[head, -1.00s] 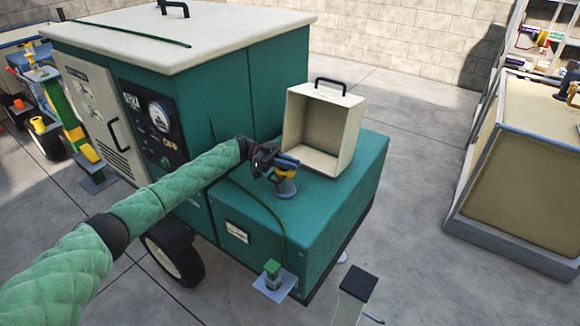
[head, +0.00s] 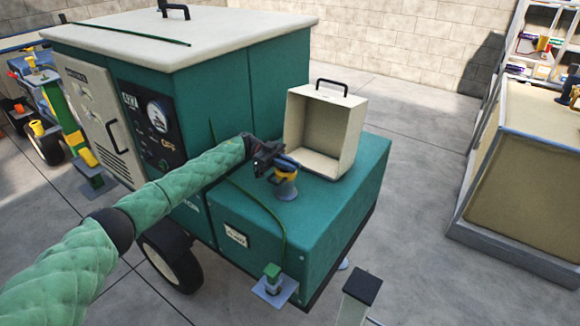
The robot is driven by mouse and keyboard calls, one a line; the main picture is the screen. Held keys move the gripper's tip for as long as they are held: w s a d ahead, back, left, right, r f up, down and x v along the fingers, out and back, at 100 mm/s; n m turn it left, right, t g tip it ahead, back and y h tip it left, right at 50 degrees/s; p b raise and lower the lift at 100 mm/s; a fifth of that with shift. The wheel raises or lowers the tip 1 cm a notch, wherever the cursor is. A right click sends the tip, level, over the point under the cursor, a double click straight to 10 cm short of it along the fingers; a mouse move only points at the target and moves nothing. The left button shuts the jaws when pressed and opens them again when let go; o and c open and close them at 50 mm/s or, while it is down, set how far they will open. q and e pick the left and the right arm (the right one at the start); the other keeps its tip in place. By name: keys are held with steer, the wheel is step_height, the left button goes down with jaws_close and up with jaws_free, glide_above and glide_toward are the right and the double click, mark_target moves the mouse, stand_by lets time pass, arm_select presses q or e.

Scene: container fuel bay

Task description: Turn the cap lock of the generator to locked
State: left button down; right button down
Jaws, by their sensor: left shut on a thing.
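The generator (head: 250,92) is a large teal cabinet on wheels with a white top and a lower teal box (head: 322,207) at its right. A small filler with a yellow and blue cap (head: 286,170) stands on top of the lower box. My left gripper (head: 280,165) reaches in from the left and is shut on the cap. The gripper hides much of the cap, and I cannot tell which way its lock is turned. My right gripper is not in view.
An open cream box with a black handle (head: 325,130) stands on the lower box just behind the cap. A green cord (head: 262,210) lies across the lower box. A tan crate (head: 525,160) stands at the right, with clear concrete floor between.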

arm_select(q)
steer(key=shift+f, duration=0.1)
steer(key=c, duration=1.5)
jaws_free()
